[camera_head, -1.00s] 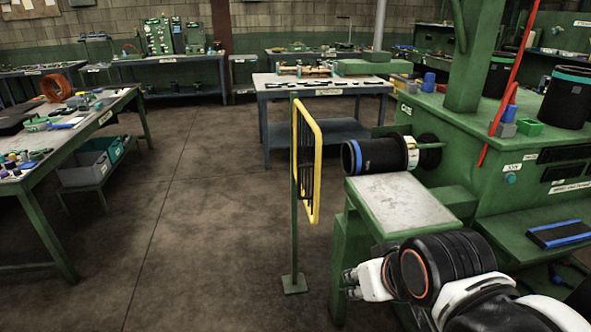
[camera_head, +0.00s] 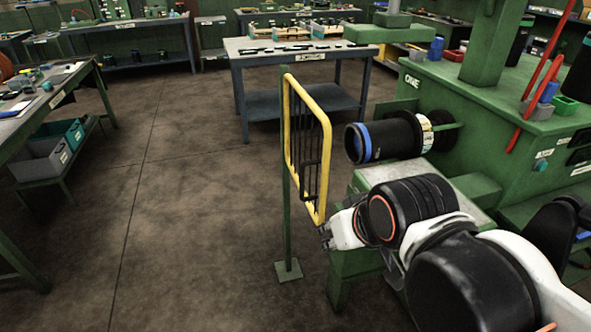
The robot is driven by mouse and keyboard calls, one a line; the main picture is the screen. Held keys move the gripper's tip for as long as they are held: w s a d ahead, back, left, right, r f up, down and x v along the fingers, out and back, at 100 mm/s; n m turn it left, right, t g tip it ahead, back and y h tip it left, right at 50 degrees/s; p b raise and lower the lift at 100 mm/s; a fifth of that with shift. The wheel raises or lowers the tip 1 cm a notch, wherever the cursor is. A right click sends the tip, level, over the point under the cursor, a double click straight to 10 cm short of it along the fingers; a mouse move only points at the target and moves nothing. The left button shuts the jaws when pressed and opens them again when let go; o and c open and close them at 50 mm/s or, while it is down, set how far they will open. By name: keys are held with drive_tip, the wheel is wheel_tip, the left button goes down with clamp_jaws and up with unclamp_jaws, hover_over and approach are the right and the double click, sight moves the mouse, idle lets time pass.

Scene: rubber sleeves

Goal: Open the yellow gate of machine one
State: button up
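The yellow gate (camera_head: 325,128) is a yellow-framed panel with dark bars, hinged on a thin green post (camera_head: 286,180) that stands on the floor. It is seen at an angle, left of the green machine (camera_head: 420,84), whose label looks like "ONE". A black sleeve with a blue band (camera_head: 385,139) lies horizontally on the machine, right of the gate. My gripper (camera_head: 326,236) is at the lower right end of the gate, close to its bottom corner. I cannot tell whether it touches the frame. Its fingers are small and partly hidden by my arm.
A grey-topped green stand (camera_head: 383,173) is behind my arm. A blue table with parts (camera_head: 300,62) stands at the back. A workbench (camera_head: 50,99) with grey and teal bins (camera_head: 41,160) is at the left. The floor left of the gate post is clear.

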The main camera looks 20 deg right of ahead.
drive_tip(key=w+a+r+m+g+h+p, duration=0.1)
drive_tip(key=w+a+r+m+g+p, duration=0.2)
drive_tip(key=w+r+m+p, duration=0.65)
drive_tip(key=m+g+h, duration=0.3)
drive_tip(key=m, duration=0.3)
hover_over(302, 196)
drive_tip(key=f, duration=1.3)
drive_tip(key=shift+w+d+f+b, duration=0.1)
drive_tip(key=shift+w+f+b, duration=0.2)
drive_tip(key=shift+w+b, duration=0.05)
